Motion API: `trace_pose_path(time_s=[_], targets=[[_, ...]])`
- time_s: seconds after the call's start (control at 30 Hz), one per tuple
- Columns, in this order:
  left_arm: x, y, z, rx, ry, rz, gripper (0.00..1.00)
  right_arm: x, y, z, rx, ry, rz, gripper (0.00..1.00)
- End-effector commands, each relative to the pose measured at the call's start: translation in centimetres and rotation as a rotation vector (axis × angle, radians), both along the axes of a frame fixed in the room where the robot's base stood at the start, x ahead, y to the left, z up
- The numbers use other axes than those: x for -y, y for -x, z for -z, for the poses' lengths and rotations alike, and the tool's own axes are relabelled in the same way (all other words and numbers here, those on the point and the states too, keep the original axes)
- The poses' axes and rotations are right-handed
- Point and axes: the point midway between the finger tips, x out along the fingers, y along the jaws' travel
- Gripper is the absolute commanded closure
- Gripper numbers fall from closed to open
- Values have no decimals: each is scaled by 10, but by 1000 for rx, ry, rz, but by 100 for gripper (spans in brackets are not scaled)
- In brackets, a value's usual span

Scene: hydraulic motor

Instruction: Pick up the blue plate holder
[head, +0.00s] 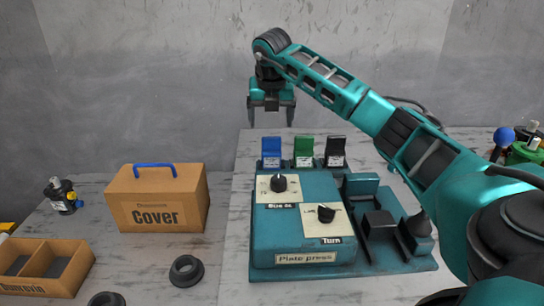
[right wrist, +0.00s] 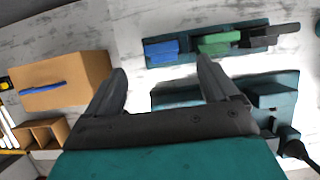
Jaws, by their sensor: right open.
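The blue plate holder (head: 271,150) stands upright in a rack at the back of the plate press (head: 300,220), left of a green and a black one. In the right wrist view the blue plate holder (right wrist: 161,53) shows from above, ahead of the fingers and between their lines. My right gripper (head: 271,110) is open and empty, pointing down above and behind the blue plate holder, apart from it. Its two fingers also show in the right wrist view (right wrist: 163,85). My left gripper is not in view.
A green plate holder (head: 304,150) and a black plate holder (head: 335,150) stand close beside the blue one. A cardboard Cover box (head: 190,205) with a blue handle stands to the left. Black rings (head: 186,270) lie in front of it.

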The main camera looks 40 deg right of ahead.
Motion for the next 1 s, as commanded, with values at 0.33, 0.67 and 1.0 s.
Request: trace_pose_path(time_s=[0.33,0.67,1.0], targets=[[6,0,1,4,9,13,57,9,-10,36,-2,-1,0,13],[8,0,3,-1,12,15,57,19,-20,76,0,-1,0,13],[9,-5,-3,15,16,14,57,20,-20,77,1,-1,0,20]])
